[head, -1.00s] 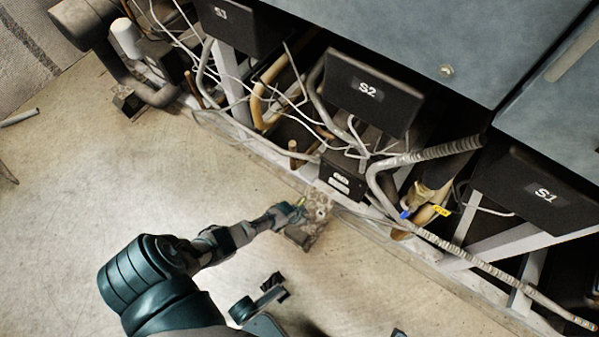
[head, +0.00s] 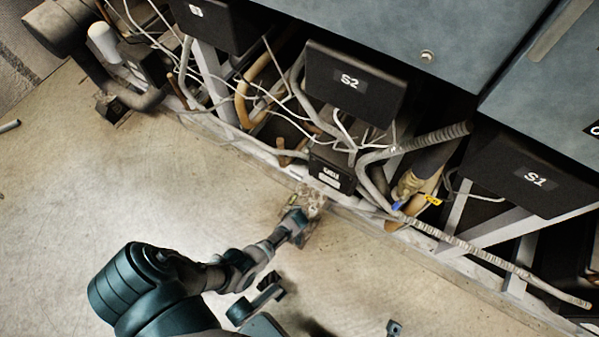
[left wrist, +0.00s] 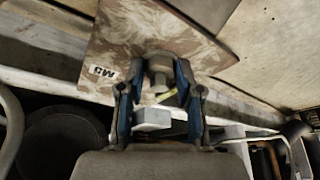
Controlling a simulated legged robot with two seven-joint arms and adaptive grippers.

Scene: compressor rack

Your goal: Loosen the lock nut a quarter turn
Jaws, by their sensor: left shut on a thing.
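The lock nut (left wrist: 158,78) sits on a threaded stud at a rusty, stained mounting plate in the left wrist view (left wrist: 125,40). A yellow mark shows beside the nut. My left gripper (left wrist: 159,72) has its two blue fingers on either side of the nut and is shut on it. In the head view the left gripper (head: 298,217) reaches the small rusty foot plate (head: 318,230) on the floor beside the rack; the nut itself is hidden there by the gripper.
The rack's pale bottom rail (head: 355,207) runs close beside the plate. A small black box (head: 331,172), loose white cables and a ribbed hose (head: 480,252) are near it. Black boxes marked S2 (head: 357,85) and S1 (head: 525,180) overhang. The concrete floor (head: 150,190) at left is open.

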